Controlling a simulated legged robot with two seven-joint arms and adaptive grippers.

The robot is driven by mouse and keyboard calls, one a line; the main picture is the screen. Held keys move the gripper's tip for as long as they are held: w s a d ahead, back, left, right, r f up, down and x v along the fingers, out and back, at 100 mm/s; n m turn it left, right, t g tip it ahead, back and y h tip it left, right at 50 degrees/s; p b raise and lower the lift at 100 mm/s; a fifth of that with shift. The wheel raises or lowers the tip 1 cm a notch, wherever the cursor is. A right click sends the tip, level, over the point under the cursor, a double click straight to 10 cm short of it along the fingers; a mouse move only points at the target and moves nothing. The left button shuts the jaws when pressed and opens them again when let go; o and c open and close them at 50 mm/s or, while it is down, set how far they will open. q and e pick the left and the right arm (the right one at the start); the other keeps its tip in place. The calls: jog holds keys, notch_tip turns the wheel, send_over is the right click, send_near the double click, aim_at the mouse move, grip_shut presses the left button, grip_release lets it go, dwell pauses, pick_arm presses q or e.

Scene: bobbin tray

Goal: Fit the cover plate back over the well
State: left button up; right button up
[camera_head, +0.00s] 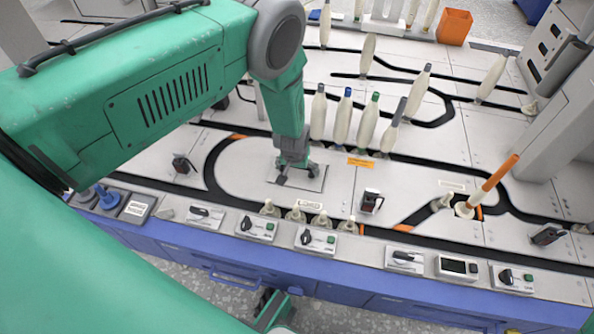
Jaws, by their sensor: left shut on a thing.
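My left gripper (297,172) points down at the table, left of centre. It is shut on the cover plate (312,184), a flat light-grey piece almost the colour of the table top. The fingers hide the part they hold and much of the plate's middle. A dark line borders the plate, clearest on its right side. The well is hidden under the plate and gripper, so I cannot tell whether the plate is fully seated or slightly raised.
Upright bobbins (343,118) stand close behind and right of my left gripper. Small pegs (295,213) and control boxes (257,228) line the front edge. An orange-topped rod (492,180) leans at right. An orange bin (454,27) stands at back.

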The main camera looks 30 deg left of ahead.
aim_at(297, 177)
pick_arm(q)
jog(key=shift+s+d+f, duration=0.1)
jog(key=shift+d, duration=0.1)
jog(key=o, duration=1.4)
jog(key=shift+d, duration=0.3)
jog(key=shift+o, duration=0.2)
jog(key=shift+d, duration=0.2)
jog(key=shift+a+r+p, duration=0.3)
jog(key=shift+r, duration=0.2)
jog(key=p+v, duration=0.2)
jog(key=v, duration=0.3)
jog(key=shift+a+p, duration=0.2)
jog(key=shift+p, duration=0.1)
jog(key=d+p+v, duration=0.1)
jog(key=p+v, duration=0.1)
jog(key=v, duration=0.4)
jog(key=s+a+r+m+g, duration=0.1)
jog(key=s, duration=1.4)
jog(key=s+a+r+m+g, duration=0.1)
jog(key=s+r+m, duration=0.1)
jog(key=s, duration=1.4)
jog(key=shift+a+m+g+h, duration=0.2)
jog(key=shift+m+g+h, duration=0.1)
pick_arm(e)
jog(key=r, duration=0.2)
jog(key=d+r, duration=0.1)
jog(key=r, duration=0.2)
